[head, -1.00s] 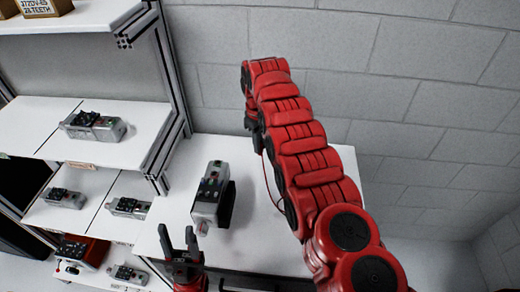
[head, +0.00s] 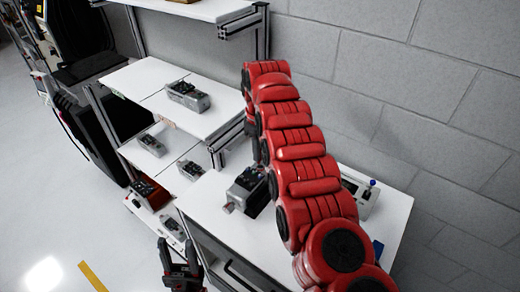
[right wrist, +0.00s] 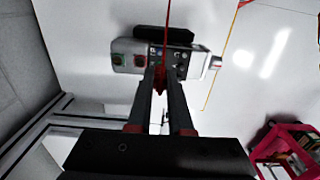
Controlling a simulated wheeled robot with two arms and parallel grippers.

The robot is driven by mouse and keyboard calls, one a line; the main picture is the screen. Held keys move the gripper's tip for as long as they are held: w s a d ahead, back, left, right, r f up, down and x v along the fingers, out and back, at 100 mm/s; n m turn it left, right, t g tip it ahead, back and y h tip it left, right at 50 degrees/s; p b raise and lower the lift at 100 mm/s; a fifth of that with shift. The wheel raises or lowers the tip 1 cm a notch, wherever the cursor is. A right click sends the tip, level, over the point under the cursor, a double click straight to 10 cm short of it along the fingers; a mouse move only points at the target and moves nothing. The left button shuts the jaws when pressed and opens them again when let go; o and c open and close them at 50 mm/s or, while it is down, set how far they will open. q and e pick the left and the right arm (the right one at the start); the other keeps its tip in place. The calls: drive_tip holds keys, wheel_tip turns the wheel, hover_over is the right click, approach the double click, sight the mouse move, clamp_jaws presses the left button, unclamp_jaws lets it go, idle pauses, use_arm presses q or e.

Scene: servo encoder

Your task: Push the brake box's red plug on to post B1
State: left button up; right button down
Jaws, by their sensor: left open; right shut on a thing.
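My right gripper (right wrist: 160,78) is shut on a red plug (right wrist: 160,86) with a red lead running up from it, in the right wrist view. The fingertips are over the grey servo motor (right wrist: 125,57), in front of its dark terminal block (right wrist: 182,62). Post B1 cannot be picked out, nor whether the plug touches a post. A pale box with a blue knob (head: 361,195), perhaps the brake box, is partly behind that arm. My left gripper (head: 177,252) is open and empty at the bench's front.
A white shelf unit (head: 150,82) with several similar motors stands left of the bench (head: 222,220). A grey block wall (head: 400,80) is behind.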

drive_tip(key=shift+s+d+f, duration=0.1)
drive_tip(key=shift+d+f, duration=0.05)
drive_tip(key=shift+f, duration=1.35)
drive_tip(key=shift+f+b, duration=0.5)
drive_tip(key=shift+f, duration=1.1)
drive_tip(key=shift+b, duration=0.4)
drive_tip(key=shift+f+b, duration=0.1)
drive_tip(key=shift+b, duration=0.25)
